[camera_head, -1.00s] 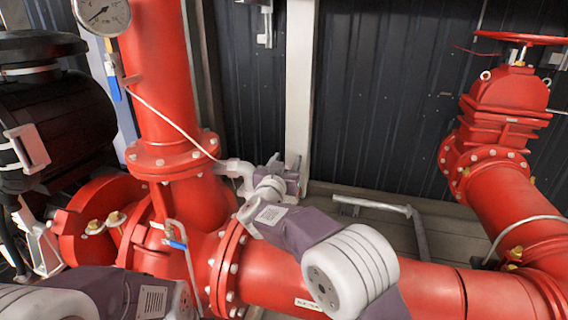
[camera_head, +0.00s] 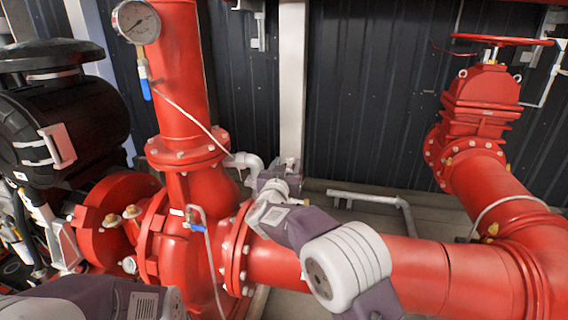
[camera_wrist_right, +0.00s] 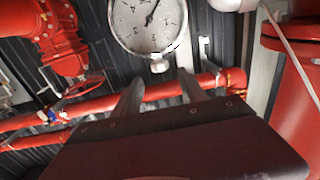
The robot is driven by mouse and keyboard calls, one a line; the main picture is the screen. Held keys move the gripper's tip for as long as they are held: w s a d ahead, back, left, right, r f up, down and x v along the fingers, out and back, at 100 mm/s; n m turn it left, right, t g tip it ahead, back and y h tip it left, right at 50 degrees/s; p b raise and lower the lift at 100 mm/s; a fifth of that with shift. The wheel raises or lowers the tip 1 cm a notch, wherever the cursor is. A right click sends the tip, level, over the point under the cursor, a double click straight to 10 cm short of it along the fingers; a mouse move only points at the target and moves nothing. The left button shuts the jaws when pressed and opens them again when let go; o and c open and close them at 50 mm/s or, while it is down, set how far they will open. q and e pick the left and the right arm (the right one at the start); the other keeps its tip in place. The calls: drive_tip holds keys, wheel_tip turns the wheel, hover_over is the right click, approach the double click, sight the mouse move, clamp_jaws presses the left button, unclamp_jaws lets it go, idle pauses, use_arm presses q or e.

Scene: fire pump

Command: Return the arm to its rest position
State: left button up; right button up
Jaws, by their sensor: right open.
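My right arm comes in from the bottom right of the head view, with its white round joint (camera_head: 345,265) in front of the red pipe. My right gripper (camera_head: 280,170) is at the arm's far end, beside the red vertical pipe's flange. The fingers are hard to make out there. In the right wrist view, the two grey fingers of the gripper (camera_wrist_right: 160,92) stand apart with nothing between them. A purple-grey link of my left arm (camera_head: 95,300) shows at the bottom left; its gripper is out of view.
A round pressure gauge (camera_head: 136,22) is on the vertical red pipe (camera_head: 182,80); it looms large in the wrist view (camera_wrist_right: 148,22). A red valve with a handwheel (camera_head: 500,40) stands right. A black engine part (camera_head: 65,120) is left. A low grey rail (camera_head: 370,198) lies behind the pipe.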

drive_tip(key=s+d+r+h, duration=0.25)
drive_tip(key=d+r, duration=0.45)
drive_tip(key=d, duration=0.5)
drive_tip(key=s+f+n+g+y+p, duration=0.2)
drive_tip(key=s+f+n+g+y, duration=0.35)
drive_tip(key=s+f, duration=1.1)
use_arm(q)
drive_tip(key=shift+s+r, duration=0.2)
drive_tip(key=shift+r, duration=0.55)
use_arm(e)
drive_tip(key=s+f+m+g+y, duration=0.1)
drive_tip(key=s+f+g, duration=0.4)
drive_tip(key=s, duration=0.5)
drive_tip(key=s+f+m+g+y, duration=0.1)
drive_tip(key=s+f+g, duration=0.4)
drive_tip(key=s+f, duration=0.4)
drive_tip(key=shift+s+f+g, duration=0.35)
drive_tip(key=shift+s+f, duration=0.05)
drive_tip(key=shift+s, duration=0.45)
drive_tip(key=shift+d+m, duration=0.1)
drive_tip(key=shift+m, duration=0.15)
